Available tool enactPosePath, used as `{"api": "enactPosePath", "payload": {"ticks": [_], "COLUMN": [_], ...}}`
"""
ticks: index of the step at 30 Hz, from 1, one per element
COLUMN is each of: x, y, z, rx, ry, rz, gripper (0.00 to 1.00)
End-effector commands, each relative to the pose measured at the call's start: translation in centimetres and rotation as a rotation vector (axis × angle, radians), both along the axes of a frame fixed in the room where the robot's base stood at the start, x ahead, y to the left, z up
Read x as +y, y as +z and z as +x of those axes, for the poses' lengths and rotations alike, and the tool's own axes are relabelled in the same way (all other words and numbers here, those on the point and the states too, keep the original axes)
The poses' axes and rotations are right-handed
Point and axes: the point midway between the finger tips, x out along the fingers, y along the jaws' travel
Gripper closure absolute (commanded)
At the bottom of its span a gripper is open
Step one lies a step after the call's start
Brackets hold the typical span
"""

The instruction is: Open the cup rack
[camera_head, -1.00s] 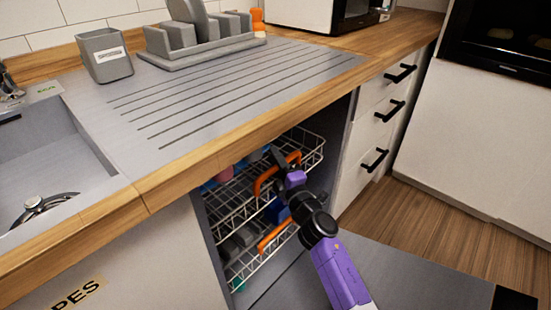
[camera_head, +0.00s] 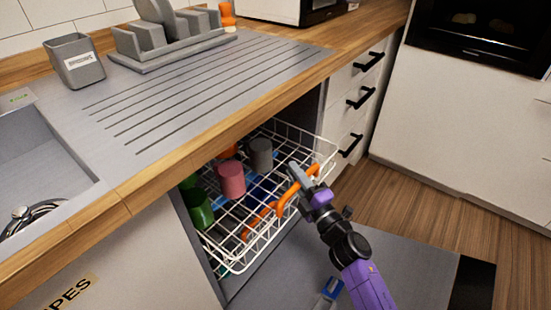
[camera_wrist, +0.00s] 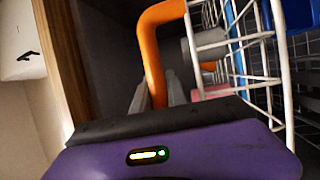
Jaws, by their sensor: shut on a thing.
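The cup rack (camera_head: 236,268) is a white wire basket that stands partly out of the cabinet below the counter. It holds a pink cup (camera_head: 231,180), a green cup (camera_head: 199,209) and a grey cup (camera_head: 261,154). Its orange handle (camera_head: 284,206) is at the front. My gripper (camera_head: 297,178) is shut on this handle near its right part. In the wrist view the orange handle (camera_wrist: 152,55) rises from between my fingers (camera_wrist: 158,95), beside the white wires. The handle's lower end is partly hidden.
A grey open door panel (camera_head: 400,265) lies low in front of the cabinet. Black-handled drawers (camera_head: 352,110) stand to the right. The wooden counter edge (camera_head: 200,150) overhangs the rack.

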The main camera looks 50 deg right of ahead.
Motion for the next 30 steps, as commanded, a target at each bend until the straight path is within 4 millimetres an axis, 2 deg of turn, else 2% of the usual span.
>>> {"api": "enactPosePath", "payload": {"ticks": [1,6,15,22,30], "x": [0.0,-0.1,-0.4,-0.6,-0.6], "y": [0.0,-0.1,-0.1,-0.1,-0.1], "z": [-1.6,-6.3,-13.8,-17.6,-19.6], "rx": [0.006,0.006,0.004,0.003,0.001], "ry": [-0.002,-0.001,-0.001,0.000,0.001], "rz": [0.002,0.001,0.002,0.001,0.001], "gripper": [1.00,1.00,1.00,1.00,1.00]}}
